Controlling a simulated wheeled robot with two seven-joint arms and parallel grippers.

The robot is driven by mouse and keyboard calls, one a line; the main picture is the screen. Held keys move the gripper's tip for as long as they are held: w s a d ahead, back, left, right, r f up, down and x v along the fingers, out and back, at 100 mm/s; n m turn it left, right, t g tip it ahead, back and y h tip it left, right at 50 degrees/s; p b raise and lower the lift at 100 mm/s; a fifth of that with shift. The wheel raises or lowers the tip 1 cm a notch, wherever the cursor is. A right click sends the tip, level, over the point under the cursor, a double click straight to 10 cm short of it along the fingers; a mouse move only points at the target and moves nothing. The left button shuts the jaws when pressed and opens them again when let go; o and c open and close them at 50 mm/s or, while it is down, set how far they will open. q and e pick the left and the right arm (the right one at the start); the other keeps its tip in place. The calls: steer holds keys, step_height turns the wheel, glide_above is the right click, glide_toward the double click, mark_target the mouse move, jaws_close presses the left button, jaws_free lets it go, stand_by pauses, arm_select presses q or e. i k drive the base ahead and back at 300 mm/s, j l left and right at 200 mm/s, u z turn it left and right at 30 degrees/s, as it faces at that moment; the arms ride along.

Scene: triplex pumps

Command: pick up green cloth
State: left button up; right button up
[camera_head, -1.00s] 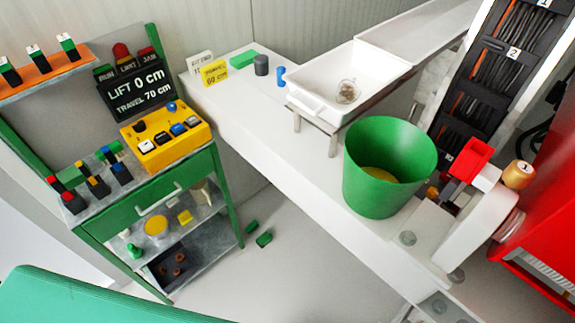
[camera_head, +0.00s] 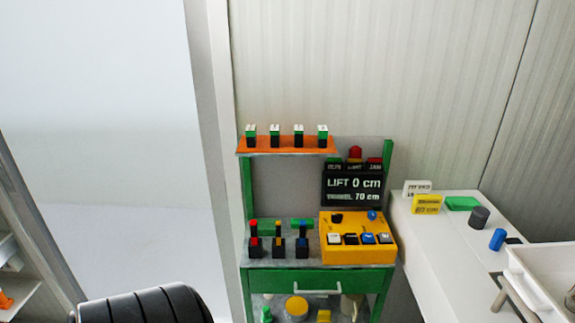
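A small flat green piece (camera_head: 462,203) lies on the white bench at the right, beside a yellow sign and a dark grey cylinder. It may be the green cloth, but I cannot tell its material at this size. Neither of my grippers shows in the head view.
A green-framed cart (camera_head: 321,280) stands in the middle with levers, a yellow button box (camera_head: 357,238) and a dark display (camera_head: 353,188). The white bench (camera_head: 440,240) holds a blue cylinder (camera_head: 497,239) and a white tray (camera_head: 545,285). A black ribbed shape (camera_head: 145,305) fills the lower left.

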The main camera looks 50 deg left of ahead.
mark_target(267, 228)
steer(key=u, duration=1.9)
